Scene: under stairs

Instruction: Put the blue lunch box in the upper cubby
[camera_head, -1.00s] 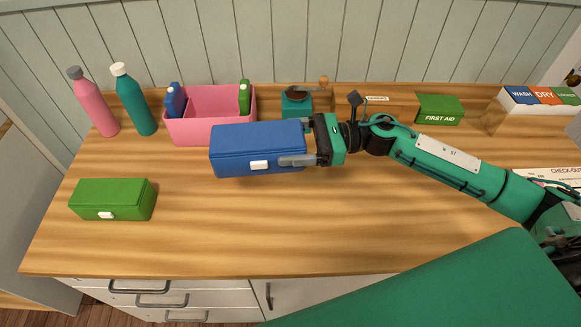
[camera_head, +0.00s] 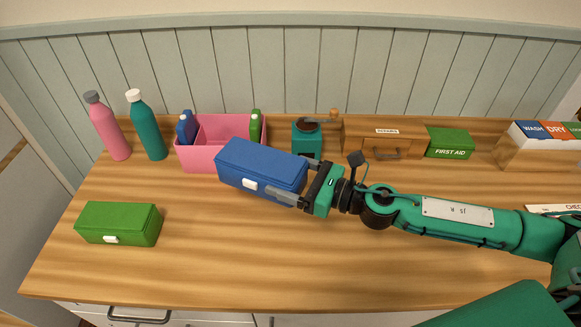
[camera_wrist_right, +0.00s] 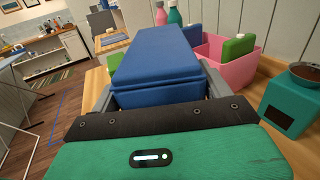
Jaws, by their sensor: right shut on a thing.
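The blue lunch box (camera_head: 262,165) has a white latch on its front. My right gripper (camera_head: 298,181) is shut on its right end and holds it over the counter, in front of the pink bin. The box tilts down to the right in the head view. In the right wrist view the blue lunch box (camera_wrist_right: 155,65) sits between the two grey fingers. The upper cubby is not in view. My left gripper is not in view.
A green box (camera_head: 118,223) sits at the counter's left. Pink (camera_head: 108,127) and teal (camera_head: 147,126) bottles, a pink bin (camera_head: 195,162), a teal grinder (camera_head: 306,141), a wooden drawer box (camera_head: 378,139) and a first aid box (camera_head: 450,145) line the back. The front middle counter is clear.

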